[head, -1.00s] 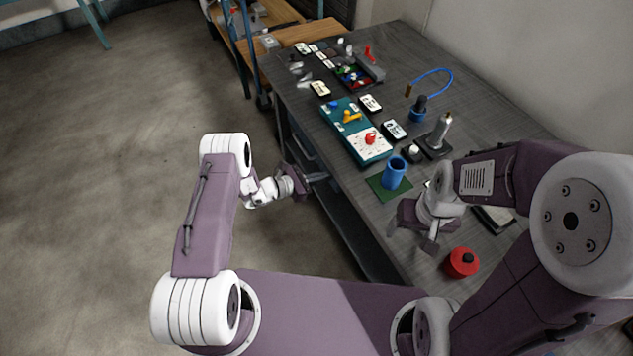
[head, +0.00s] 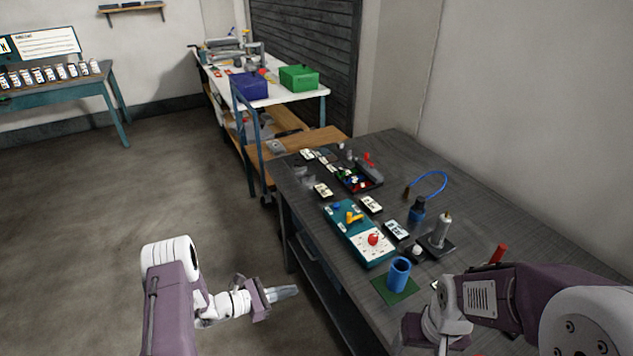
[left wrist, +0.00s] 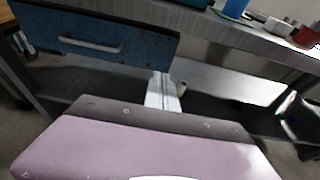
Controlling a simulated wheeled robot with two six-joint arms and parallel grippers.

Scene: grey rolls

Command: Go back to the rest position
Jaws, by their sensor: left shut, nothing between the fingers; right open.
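My left gripper (head: 284,293) hangs over the floor beside the left edge of the dark workbench (head: 476,211). Its fingers are together with nothing between them. In the left wrist view the shut fingers (left wrist: 163,92) point toward the bench's open lower space. My right gripper (head: 424,332) is low in the head view, over the near part of the bench and close to a green mat with a blue cup. It is open; its fingertips are mostly cut off by the bottom edge.
The blue cup (head: 398,274) stands on a green mat (head: 380,288). A teal board (head: 345,219) and a spindle stand (head: 441,232) are beyond. A blue drawer (left wrist: 95,45) is under the bench, near my left gripper. Open floor (head: 110,190) lies left.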

